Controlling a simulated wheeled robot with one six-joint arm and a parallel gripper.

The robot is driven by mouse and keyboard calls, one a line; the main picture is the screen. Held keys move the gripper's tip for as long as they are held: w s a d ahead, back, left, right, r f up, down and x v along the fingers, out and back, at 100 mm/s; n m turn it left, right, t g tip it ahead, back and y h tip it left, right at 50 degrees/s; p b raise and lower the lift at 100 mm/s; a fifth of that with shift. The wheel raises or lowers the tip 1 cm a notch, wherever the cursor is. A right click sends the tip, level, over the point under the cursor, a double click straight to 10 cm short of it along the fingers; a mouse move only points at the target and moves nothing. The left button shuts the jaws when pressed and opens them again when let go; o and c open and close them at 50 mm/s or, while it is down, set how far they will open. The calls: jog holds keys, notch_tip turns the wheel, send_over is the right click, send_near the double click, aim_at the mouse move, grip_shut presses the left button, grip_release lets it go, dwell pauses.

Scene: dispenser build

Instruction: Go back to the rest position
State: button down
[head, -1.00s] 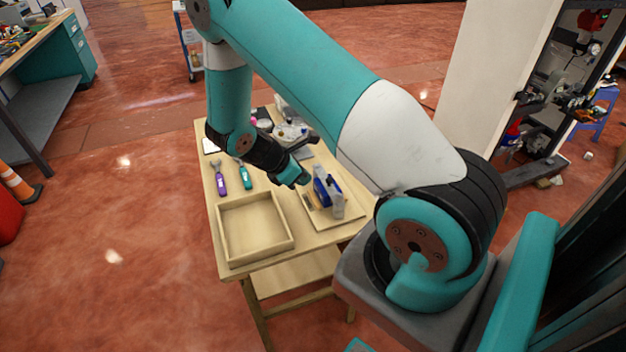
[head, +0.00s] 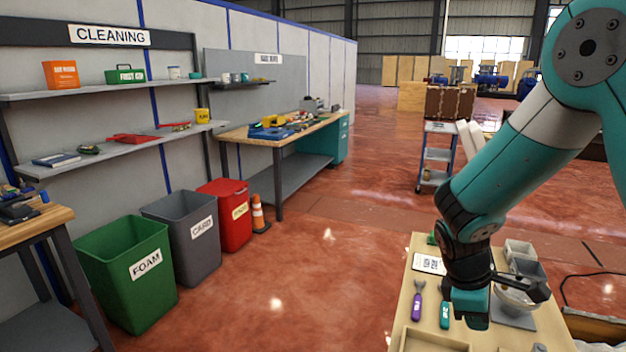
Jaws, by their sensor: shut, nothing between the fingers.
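My gripper (head: 540,290) is at the end of my arm, on the right of the head view, over the small wooden table (head: 408,305). Its fingers are shut and hold nothing. The gripper is close to a bowl (head: 512,300) on a grey base, and partly covers it. I cannot tell whether it touches the bowl.
A purple-handled tool (head: 417,302), a teal-handled tool (head: 445,315), a white card (head: 428,263) and a wooden tray (head: 428,341) lie on the table. Green (head: 128,270), grey (head: 187,232) and red (head: 228,212) bins stand left. The floor between is clear.

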jog(key=s+a+r+m+t+y, duration=0.1)
jog(key=s+a+r+m+y, duration=0.2)
jog(key=s+a+r+y, duration=0.5)
jog(key=s+a+r, duration=0.8)
jog(key=s+a, duration=0.2)
jog(key=shift+m, duration=0.4)
